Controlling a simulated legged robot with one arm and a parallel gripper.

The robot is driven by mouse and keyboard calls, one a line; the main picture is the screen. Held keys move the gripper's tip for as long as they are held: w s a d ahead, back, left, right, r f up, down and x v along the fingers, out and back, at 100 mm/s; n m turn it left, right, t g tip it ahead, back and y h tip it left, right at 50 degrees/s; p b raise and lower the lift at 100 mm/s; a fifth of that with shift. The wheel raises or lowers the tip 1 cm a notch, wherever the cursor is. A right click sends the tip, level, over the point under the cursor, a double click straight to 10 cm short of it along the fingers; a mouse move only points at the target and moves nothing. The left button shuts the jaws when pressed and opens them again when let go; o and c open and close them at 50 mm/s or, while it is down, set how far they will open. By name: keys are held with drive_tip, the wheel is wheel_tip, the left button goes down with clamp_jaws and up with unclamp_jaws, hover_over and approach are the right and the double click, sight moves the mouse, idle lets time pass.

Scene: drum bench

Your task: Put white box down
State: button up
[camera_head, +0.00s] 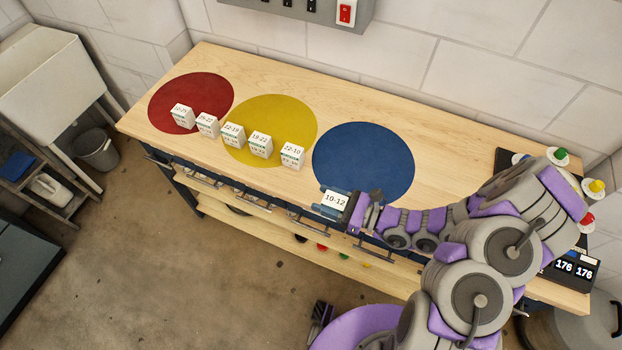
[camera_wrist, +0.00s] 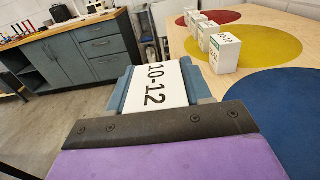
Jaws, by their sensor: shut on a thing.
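A white box marked 10-12 (camera_head: 335,201) is held in my gripper (camera_head: 336,203), by the front edge of the bench near the blue circle (camera_head: 363,163). In the wrist view the white box (camera_wrist: 158,86) sits between the two blue-grey fingers, its marked face toward the camera. My gripper (camera_wrist: 159,88) is shut on it. Whether the box touches the bench top cannot be told. Several other white boxes stand in a row on the bench across the red circle (camera_head: 190,90) and the yellow circle (camera_head: 285,115); the rightmost white box (camera_head: 292,155) is nearest my gripper.
The wooden bench top (camera_head: 245,75) is bare behind the circles, and the blue circle is empty. A dark device with coloured buttons (camera_head: 560,157) and a display reading 176 (camera_head: 574,269) are at the right end. A grey bin (camera_head: 97,150) stands on the floor at left.

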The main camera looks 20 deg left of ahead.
drive_tip(key=w+a, duration=0.2)
drive_tip(key=w, duration=0.1)
drive_tip(key=shift+a+f, duration=0.1)
drive_tip(key=shift+f, duration=0.25)
drive_tip(key=w, duration=0.2)
drive_tip(key=w+a+b, duration=0.1)
drive_tip(key=w, duration=0.4)
drive_tip(key=shift+a+f+b, duration=0.15)
drive_tip(key=shift+a+b, duration=0.1)
drive_tip(key=shift+b, duration=0.1)
drive_tip(key=w+a, duration=0.2)
drive_tip(key=a, duration=0.1)
drive_tip(key=shift+w+f, duration=0.15)
drive_tip(key=shift+w, duration=0.2)
drive_tip(key=shift+w+a+f, duration=0.2)
drive_tip(key=shift+w+a, duration=0.15)
drive_tip(key=shift+a, duration=0.25)
drive_tip(key=f, duration=0.1)
drive_tip(key=d+f+b, duration=0.1)
drive_tip(key=shift+f, duration=0.35)
drive_tip(key=shift+d+f, duration=0.25)
drive_tip(key=shift+d, duration=0.2)
drive_tip(key=shift+r, duration=0.1)
